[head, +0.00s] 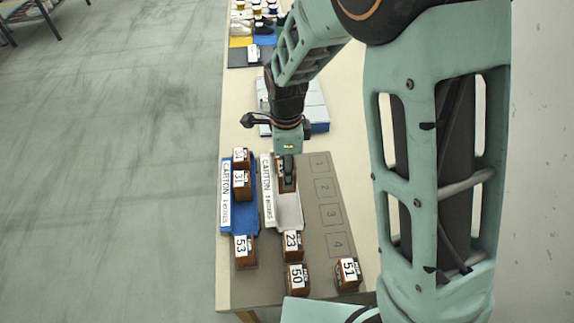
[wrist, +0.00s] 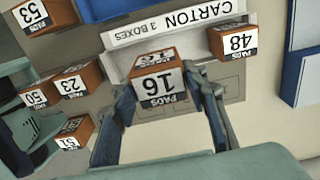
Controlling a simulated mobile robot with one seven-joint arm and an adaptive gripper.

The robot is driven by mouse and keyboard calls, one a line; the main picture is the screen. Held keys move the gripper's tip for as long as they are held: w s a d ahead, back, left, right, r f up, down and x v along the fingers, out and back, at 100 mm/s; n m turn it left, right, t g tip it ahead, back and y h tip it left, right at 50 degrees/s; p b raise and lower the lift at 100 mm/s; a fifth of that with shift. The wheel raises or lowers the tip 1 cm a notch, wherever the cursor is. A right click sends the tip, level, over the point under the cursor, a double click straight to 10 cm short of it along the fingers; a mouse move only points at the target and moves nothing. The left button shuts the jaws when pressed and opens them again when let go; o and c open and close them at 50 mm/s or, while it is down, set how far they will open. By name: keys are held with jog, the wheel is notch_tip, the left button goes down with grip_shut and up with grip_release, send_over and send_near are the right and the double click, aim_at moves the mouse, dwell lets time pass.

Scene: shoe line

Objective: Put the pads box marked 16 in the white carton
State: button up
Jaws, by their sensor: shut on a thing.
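My gripper (wrist: 162,86) is shut on the brown pads box marked 16 (wrist: 158,88), its number upside down in the wrist view. The white carton (wrist: 118,64) lies behind it, its label wall reading CARTON. A brown box marked 48 (wrist: 236,41) sits at the carton's right end there. In the head view my gripper (head: 287,168) is over the far half of the white carton (head: 267,195); the carton's near half looks empty. I cannot tell whether box 16 touches the carton's floor.
The blue carton (head: 226,215), left of the white one, holds two brown boxes, one marked 31 (head: 241,183). Boxes 53 (head: 244,251), 23 (head: 292,245), 50 (head: 297,278) and 51 (head: 347,273) stand nearer on the mat. Numbered squares (head: 325,190) at right are bare.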

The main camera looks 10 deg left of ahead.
jog(key=w+f, duration=0.1)
jog(key=w+f+b, duration=0.1)
jog(key=f, duration=0.1)
jog(key=shift+w+a+f, duration=0.15)
jog(key=shift+w+a, duration=0.1)
jog(key=shift+a, duration=0.1)
jog(key=shift+w+a+f+b, duration=0.1)
jog(key=shift+w+f+b, duration=0.15)
jog(key=shift+f+b, duration=0.6)
jog(key=shift+w+f+b, duration=0.2)
jog(key=shift+f+b, duration=0.3)
jog(key=shift+f, duration=0.65)
jog(key=shift+f, duration=0.2)
jog(key=o, duration=0.9)
notch_tip(320, 180, up, 12)
jog(key=shift+r, duration=0.25)
